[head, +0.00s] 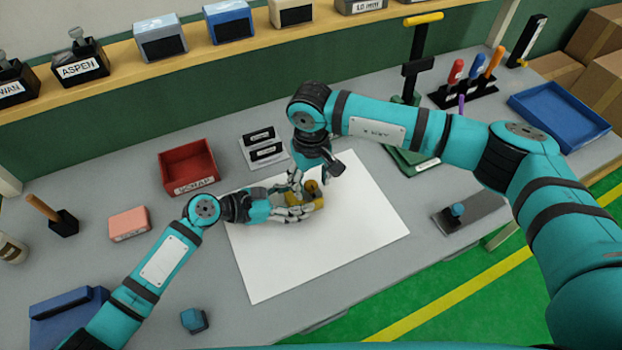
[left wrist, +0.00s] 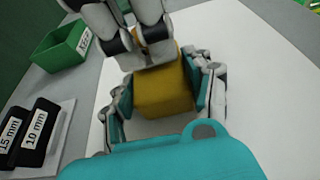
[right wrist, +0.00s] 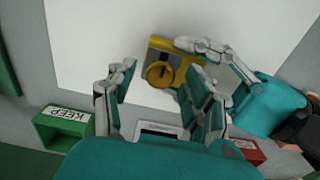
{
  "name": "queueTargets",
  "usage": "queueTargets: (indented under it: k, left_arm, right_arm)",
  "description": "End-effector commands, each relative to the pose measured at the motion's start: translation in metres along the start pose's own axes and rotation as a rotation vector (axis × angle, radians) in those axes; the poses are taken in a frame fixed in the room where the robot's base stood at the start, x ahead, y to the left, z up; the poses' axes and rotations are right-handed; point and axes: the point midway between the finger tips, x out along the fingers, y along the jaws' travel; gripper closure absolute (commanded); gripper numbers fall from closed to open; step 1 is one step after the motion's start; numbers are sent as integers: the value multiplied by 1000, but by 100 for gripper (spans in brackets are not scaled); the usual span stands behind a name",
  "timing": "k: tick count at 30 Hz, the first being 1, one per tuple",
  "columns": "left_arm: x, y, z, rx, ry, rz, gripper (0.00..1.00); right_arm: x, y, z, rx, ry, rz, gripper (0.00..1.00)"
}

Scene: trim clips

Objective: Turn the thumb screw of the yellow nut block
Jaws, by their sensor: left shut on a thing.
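The yellow nut block (head: 318,199) is over the white sheet (head: 270,268). My left gripper (head: 298,208) is shut on it, with a finger on either side in the left wrist view, where the block (left wrist: 163,92) fills the grip. The round thumb screw (right wrist: 160,74) shows on the block's face in the right wrist view. My right gripper (right wrist: 158,95) points at the screw from above, its fingers apart on either side, and the screw lies just beyond or between the tips. I cannot tell if they touch it. In the head view the right wrist hides part of the block.
A red bin (head: 190,168) stands left of the sheet. Black gauge blocks (head: 262,145) sit behind it. A green bin labelled KEEP (right wrist: 62,127) is near the right arm. A pink block (head: 129,224) lies further left. The sheet's front part is clear.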

Motion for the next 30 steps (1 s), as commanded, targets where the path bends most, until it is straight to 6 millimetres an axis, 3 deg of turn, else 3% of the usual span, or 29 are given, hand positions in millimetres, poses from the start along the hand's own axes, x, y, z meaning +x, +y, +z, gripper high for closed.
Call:
queueTargets:
  k: [2, 11, 20, 30]
  left_arm:
    - [0, 0, 0, 0, 0, 0, 87]
    - [0, 0, 0, 0, 0, 0, 87]
    - [0, 0, 0, 0, 0, 0, 87]
    - [0, 0, 0, 0, 0, 0, 87]
  right_arm:
    - [0, 0, 0, 0, 0, 0, 60]
    - [0, 0, 0, 0, 0, 0, 99]
    - [0, 0, 0, 27, 0, 0, 100]
    - [-1, 0, 0, 226, 0, 0, 100]
